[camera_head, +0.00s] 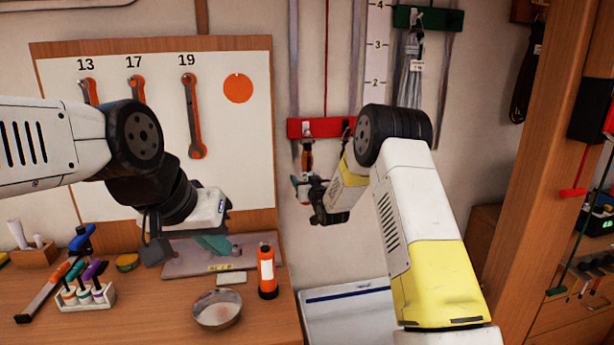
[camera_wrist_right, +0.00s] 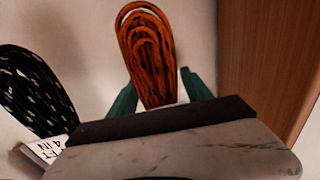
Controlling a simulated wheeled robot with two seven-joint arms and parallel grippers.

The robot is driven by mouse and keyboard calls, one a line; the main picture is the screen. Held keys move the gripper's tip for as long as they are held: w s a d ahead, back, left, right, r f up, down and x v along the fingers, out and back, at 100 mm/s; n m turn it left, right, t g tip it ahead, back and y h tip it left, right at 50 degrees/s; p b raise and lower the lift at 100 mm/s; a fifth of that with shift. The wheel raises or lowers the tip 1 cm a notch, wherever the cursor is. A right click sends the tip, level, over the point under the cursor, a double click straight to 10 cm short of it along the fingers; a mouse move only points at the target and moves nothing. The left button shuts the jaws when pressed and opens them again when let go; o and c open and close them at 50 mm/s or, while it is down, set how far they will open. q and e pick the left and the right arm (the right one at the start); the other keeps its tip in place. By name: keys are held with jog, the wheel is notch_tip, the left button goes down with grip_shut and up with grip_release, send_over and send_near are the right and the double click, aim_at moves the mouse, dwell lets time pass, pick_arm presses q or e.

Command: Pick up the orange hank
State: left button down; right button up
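The orange hank (camera_wrist_right: 150,50) is a looped coil of orange cord, seen upright in the right wrist view against the pale wall. In the head view the orange hank (camera_head: 307,152) hangs below a red hook rail (camera_head: 320,127), partly hidden by my right gripper. My right gripper (camera_wrist_right: 160,84) has its two teal fingers apart, one on each side of the hank's lower part. Narrow gaps show beside the hank, so it looks open; contact is not clear. My left gripper (camera_head: 214,245) is over the workbench, far from the hank, its finger gap unclear.
A black hank with white flecks (camera_wrist_right: 34,88) hangs close left of the orange one, and a wooden post (camera_wrist_right: 265,60) stands at right. Below are a workbench (camera_head: 160,325), an orange bottle (camera_head: 267,272) and a metal bowl (camera_head: 217,310). A grey hank (camera_head: 411,65) hangs higher up.

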jog(key=c, duration=1.1)
grip_shut()
jog(key=shift+r, duration=0.25)
